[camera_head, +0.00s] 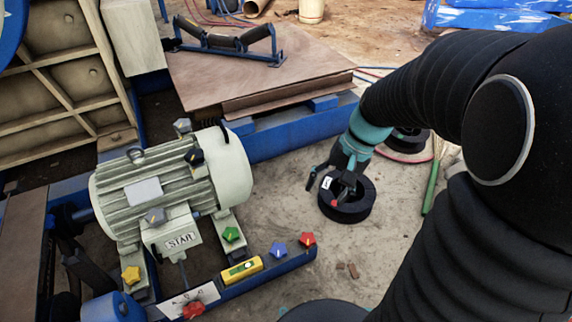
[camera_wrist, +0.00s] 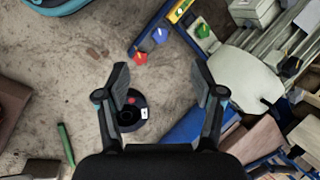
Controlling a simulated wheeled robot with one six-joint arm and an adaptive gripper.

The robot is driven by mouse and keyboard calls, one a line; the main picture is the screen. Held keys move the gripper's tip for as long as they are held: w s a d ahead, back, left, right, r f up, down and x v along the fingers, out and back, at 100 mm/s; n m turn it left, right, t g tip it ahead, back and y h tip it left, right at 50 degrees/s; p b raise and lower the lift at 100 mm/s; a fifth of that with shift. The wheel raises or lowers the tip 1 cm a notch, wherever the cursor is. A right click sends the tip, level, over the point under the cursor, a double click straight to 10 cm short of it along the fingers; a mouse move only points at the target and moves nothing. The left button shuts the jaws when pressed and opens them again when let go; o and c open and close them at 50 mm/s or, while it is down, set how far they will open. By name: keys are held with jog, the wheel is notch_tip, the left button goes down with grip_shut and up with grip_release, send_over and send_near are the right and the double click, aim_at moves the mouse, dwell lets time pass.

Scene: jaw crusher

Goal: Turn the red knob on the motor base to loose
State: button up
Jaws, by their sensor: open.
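A red star-shaped knob (camera_head: 307,239) sits at the right end of the blue motor base (camera_head: 285,266). In the wrist view this red knob (camera_wrist: 140,58) lies beyond my fingertips, a little left of the middle.
Blue (camera_head: 278,249), green (camera_head: 231,234) and yellow (camera_head: 131,274) knobs and a yellow level (camera_head: 242,269) are around the motor (camera_head: 165,190). A black ring-shaped object (camera_head: 348,212) lies on the ground below my gripper.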

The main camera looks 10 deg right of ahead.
jog(key=w+d+f+m+y, duration=0.2)
jog(key=w+f+m+y, duration=0.1)
jog(key=f, duration=0.4)
jog(key=w+d+f+m+y, duration=0.2)
jog(key=w+f+m+y, duration=0.1)
jog(key=f, duration=0.4)
jog(key=w+d+f+m+y, duration=0.3)
jog(key=f, duration=0.4)
jog(key=m+t+y, duration=0.2)
jog(key=m+t, duration=0.7)
jog(key=m, duration=0.1)
send_near(301, 237)
jog(key=x, duration=0.3)
jog(key=p+x, duration=0.1)
jog(key=x, duration=0.2)
jog(key=f+x, duration=0.1)
jog(key=x, duration=0.3)
jog(key=shift+w, duration=0.25)
jog(key=shift+d, duration=0.1)
jog(key=c, duration=0.9)
